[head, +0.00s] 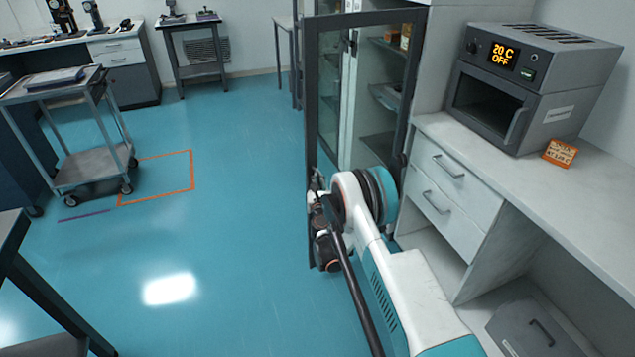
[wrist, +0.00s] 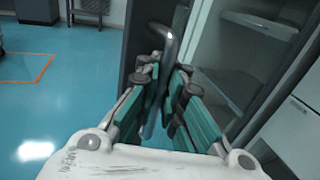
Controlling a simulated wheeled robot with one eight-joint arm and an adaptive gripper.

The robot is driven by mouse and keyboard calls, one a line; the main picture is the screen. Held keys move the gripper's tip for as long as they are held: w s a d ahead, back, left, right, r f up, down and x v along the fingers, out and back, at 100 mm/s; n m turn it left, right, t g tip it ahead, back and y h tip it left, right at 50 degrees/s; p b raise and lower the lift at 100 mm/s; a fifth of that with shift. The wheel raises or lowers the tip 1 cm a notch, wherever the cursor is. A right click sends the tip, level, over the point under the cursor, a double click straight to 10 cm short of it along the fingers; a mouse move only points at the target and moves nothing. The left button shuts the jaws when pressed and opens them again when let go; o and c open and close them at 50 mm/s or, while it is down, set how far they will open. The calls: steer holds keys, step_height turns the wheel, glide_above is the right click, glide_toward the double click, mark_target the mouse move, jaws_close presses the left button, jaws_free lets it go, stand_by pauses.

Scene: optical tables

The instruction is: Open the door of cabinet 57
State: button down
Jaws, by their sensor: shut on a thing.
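The cabinet (head: 348,110) is tall and pale, with shelves inside; no number 57 is readable on it. Its dark-framed glass door (head: 311,95) stands swung out from the front, with the shelves showing through the glass. In the wrist view, the dark bar handle (wrist: 167,45) rises between the teal fingers of my gripper (wrist: 166,82), which is shut on it. In the head view, my gripper (head: 318,190) is at the door's left, free edge, partly hidden by my arm.
A counter (head: 520,185) with drawers and a grey oven (head: 530,85) stands close on the right. A grey cart (head: 95,165) stands at left beside an orange floor outline (head: 192,170). The blue floor (head: 215,240) left of the door is clear.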

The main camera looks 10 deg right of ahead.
steer(key=shift+a, duration=0.35)
